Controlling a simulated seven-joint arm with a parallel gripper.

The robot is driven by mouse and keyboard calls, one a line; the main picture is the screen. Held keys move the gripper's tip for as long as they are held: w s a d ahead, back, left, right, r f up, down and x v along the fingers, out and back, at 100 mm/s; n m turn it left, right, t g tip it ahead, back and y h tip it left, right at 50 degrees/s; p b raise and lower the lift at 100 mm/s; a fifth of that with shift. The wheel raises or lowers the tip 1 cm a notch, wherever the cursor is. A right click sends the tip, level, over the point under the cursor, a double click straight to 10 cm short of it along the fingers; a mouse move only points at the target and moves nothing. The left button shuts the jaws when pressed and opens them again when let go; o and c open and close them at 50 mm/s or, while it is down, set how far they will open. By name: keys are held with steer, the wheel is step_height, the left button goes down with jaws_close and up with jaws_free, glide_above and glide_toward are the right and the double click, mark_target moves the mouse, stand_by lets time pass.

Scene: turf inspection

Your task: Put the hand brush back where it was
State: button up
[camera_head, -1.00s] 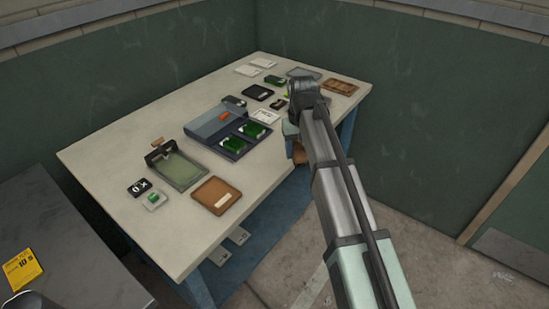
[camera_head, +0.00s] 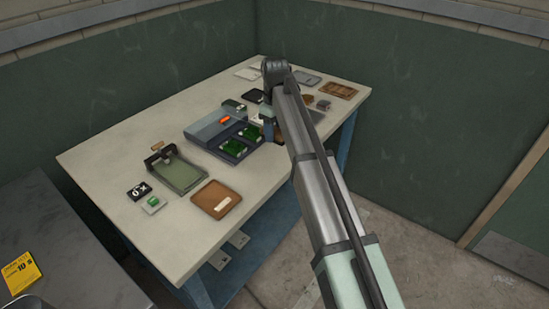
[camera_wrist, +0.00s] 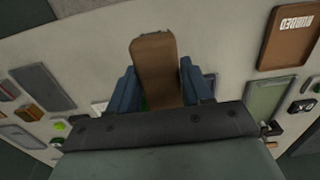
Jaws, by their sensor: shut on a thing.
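The hand brush shows in the wrist view as a brown, wood-coloured block (camera_wrist: 155,65) between the two blue fingers of my gripper (camera_wrist: 158,88). My gripper is shut on it. In the head view my gripper (camera_head: 270,128) is over the right part of the table, just right of a blue tray, and the brush is mostly hidden behind my arm. I cannot tell how high the brush is above the table. Its bristles are not clearly visible.
The blue tray (camera_head: 196,137) holds green pieces and an orange one. A green-bottomed frame (camera_head: 178,172) and a brown tray (camera_head: 228,191) lie nearer the front. A brown tray (camera_head: 340,90) and a grey one (camera_head: 307,78) lie at the back right.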

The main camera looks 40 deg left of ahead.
mark_target(275, 161)
steer(key=shift+f, duration=4.7)
steer(key=shift+f, duration=0.1)
steer(key=o, duration=0.9)
step_height(275, 161, up, 12)
steer(key=shift+r, duration=0.15)
